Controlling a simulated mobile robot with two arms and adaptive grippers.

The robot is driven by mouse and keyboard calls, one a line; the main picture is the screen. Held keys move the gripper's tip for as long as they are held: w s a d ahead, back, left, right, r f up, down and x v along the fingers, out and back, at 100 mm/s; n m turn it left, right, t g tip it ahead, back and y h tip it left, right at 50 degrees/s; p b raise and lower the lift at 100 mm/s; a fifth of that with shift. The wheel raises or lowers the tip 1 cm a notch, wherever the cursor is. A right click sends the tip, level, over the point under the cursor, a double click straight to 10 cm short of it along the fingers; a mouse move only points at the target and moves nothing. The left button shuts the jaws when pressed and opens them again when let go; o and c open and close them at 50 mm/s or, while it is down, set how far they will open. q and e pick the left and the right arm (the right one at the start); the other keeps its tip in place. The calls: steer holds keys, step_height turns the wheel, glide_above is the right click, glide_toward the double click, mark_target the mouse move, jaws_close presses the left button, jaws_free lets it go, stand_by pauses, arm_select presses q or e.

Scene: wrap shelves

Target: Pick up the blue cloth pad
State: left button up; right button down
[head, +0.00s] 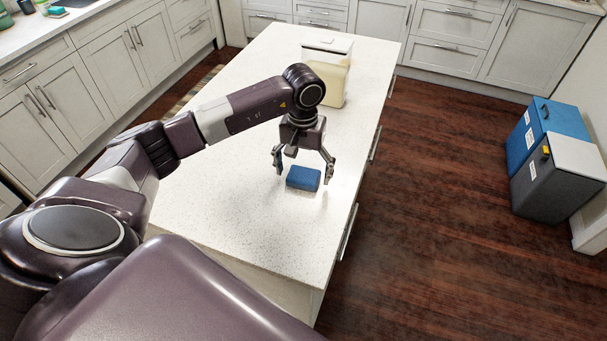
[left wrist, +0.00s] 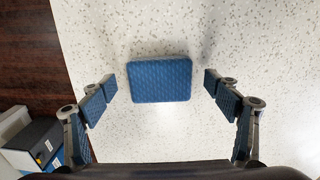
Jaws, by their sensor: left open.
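The blue cloth pad (head: 303,178) lies flat on the white speckled top of the kitchen island (head: 240,215). My left gripper (head: 303,168) points down over the pad, with its fingers apart on either side. In the left wrist view the pad (left wrist: 160,81) lies centred a little beyond the open fingers (left wrist: 162,88), with a gap on each side. Nothing is held. My right gripper is not in view.
A container with pale contents (head: 328,80) stands farther back on the island. Blue and grey bins (head: 551,165) stand on the dark wood floor at right. White cabinets (head: 65,110) line the left and back. The island top around the pad is clear.

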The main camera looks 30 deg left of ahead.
arm_select(q)
steer(key=c, duration=1.1)
steer(key=shift+r, duration=0.15)
step_height(320, 180, up, 10)
steer(key=b, duration=0.3)
step_height(320, 180, up, 10)
glide_above(303, 175)
steer(key=shift+s, duration=0.15)
